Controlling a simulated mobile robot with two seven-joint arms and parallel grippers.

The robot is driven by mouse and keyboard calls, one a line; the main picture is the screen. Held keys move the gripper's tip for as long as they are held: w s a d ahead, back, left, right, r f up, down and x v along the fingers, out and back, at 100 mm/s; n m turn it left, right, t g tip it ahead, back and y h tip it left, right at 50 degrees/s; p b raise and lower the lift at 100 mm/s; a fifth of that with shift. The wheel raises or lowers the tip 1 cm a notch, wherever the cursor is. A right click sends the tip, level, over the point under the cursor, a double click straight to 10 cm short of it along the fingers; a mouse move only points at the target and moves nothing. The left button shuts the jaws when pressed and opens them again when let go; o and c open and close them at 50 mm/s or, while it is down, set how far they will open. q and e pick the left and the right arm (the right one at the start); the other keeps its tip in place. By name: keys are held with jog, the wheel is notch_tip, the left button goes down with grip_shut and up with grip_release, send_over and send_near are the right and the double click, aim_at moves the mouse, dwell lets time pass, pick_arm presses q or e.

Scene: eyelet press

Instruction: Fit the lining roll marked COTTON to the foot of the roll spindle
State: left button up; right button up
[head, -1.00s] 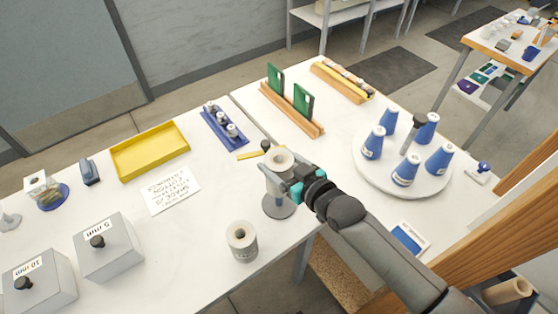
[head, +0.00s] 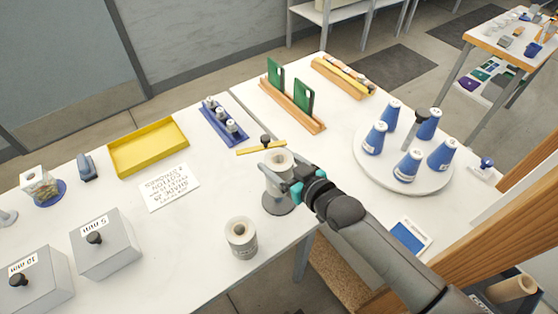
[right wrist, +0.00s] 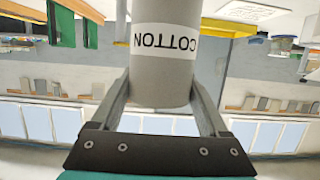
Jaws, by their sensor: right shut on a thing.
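The COTTON roll (head: 280,165) is a pale hollow cylinder; its label (right wrist: 165,40) reads upside down in the right wrist view. My right gripper (head: 274,172) is shut on it, with one finger on each side, and holds it upright. A grey round foot (head: 278,204), apparently the roll spindle's, lies on the table below the roll in the head view. A black knob (head: 266,138) shows just behind the roll. The roll and gripper hide what lies between knob and foot, so I cannot tell whether the roll touches the spindle. My left gripper is out of view.
A second roll (head: 241,240) stands on the table in front. A yellow strip (head: 248,152), a blue rack (head: 210,112) and a lettered card (head: 170,188) lie behind and left. A white turntable (head: 380,180) with blue cones stands right. The table is clear around the second roll.

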jog(key=shift+f+b, duration=2.65)
jog(key=shift+f, duration=0.7)
jog(key=o, duration=1.4)
jog(key=shift+r, duration=0.1)
jog(key=shift+r+p, duration=2.45)
jog(key=shift+p, duration=0.2)
jog(key=shift+f, duration=0.1)
